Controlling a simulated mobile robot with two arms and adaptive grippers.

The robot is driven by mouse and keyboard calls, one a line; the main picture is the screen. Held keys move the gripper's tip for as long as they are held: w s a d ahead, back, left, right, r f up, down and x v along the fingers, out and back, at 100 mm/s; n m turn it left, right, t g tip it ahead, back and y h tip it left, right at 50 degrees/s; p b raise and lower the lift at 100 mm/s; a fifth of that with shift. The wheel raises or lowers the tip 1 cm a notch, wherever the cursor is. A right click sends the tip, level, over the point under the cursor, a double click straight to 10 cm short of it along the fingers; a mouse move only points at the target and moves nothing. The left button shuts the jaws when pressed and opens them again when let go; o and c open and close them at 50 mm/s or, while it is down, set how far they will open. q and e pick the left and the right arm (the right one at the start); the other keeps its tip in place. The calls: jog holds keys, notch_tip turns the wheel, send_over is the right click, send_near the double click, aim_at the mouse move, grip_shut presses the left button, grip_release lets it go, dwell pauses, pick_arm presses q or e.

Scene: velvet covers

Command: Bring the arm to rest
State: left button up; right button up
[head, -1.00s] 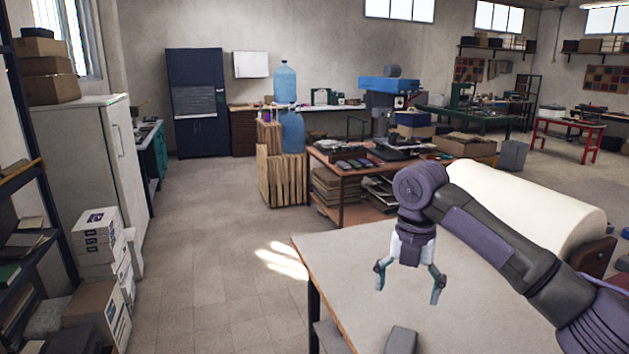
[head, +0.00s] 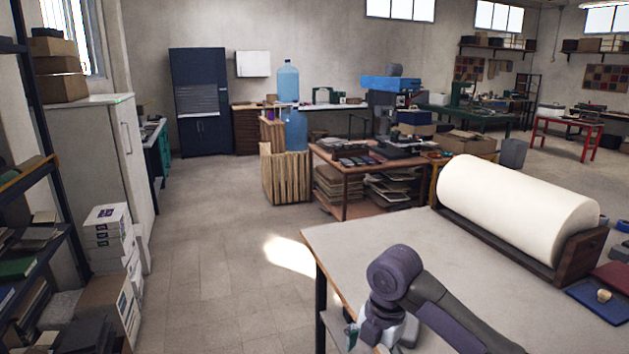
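My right arm reaches in from the lower right, low over the near edge of the pale table (head: 370,245). My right gripper (head: 352,336) is at the bottom of the head view, largely cut off by the frame and covered by my wrist. One teal finger part shows. I cannot tell whether it is open or shut, and I see nothing held in it. My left gripper is not in view.
A large cream roll (head: 515,208) lies in a wooden cradle (head: 580,250) on the table's right. Blue and dark red pads (head: 598,302) lie at the right edge. The table's middle is bare. Open floor (head: 225,290) lies left, beside stacked boxes (head: 110,230).

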jog(key=s+a+f+m+t+y, duration=0.1)
jog(key=s+a+f+m+y, duration=0.25)
jog(key=s+f+m, duration=0.75)
jog(key=s+d+f+m+t+h, duration=0.1)
jog(key=s+d+f+m+h, duration=0.1)
jog(key=s+d+m, duration=0.6)
jog(key=s+d+f+m+t+h, duration=0.1)
jog(key=s+d+f+m+h, duration=0.15)
jog(key=s+d+m, duration=0.4)
jog(key=s+a+f+g+b, duration=0.1)
jog(key=s+f+b, duration=0.15)
jog(key=f, duration=1.35)
jog(key=s+f+b, duration=0.2)
jog(key=f+b, duration=0.1)
jog(key=f, duration=1.3)
pick_arm(q)
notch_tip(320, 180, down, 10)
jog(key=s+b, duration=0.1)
jog(key=b, duration=0.3)
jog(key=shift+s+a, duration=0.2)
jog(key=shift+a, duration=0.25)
pick_arm(e)
jog(key=s+d+f+g, duration=0.1)
jog(key=s+d+f, duration=0.1)
jog(key=s+f, duration=1.4)
notch_tip(320, 180, down, 4)
jog(key=shift+s+d+r, duration=0.15)
jog(key=shift+d+r, duration=0.1)
